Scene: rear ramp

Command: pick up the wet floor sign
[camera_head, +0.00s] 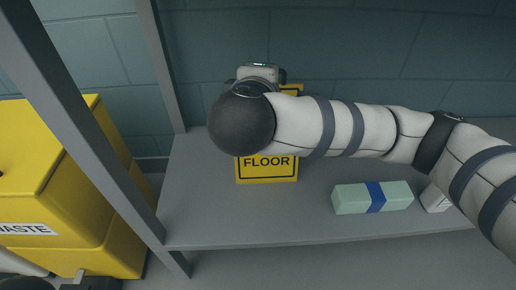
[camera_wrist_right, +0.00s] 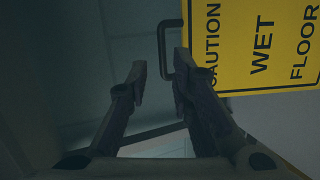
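The yellow wet floor sign (camera_head: 267,178) stands on a grey shelf, partly hidden behind my right arm in the head view. In the right wrist view the sign (camera_wrist_right: 262,45) fills the upper right, with its lettering turned sideways. Its black handle (camera_wrist_right: 162,45) sticks out to the left. My right gripper (camera_wrist_right: 160,68) is open, with the lower part of the handle showing in the gap between its fingertips. I cannot tell whether a finger touches it. My left gripper (camera_head: 90,283) is partly visible at the bottom left edge, away from the sign; its fingers are not clear.
The grey shelf (camera_head: 220,232) has upright posts at its left. A pale green box with a blue band (camera_head: 350,199) and a small white box (camera_head: 433,200) lie right of the sign. A yellow waste bin (camera_head: 60,190) stands left of the shelf. A block wall is behind.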

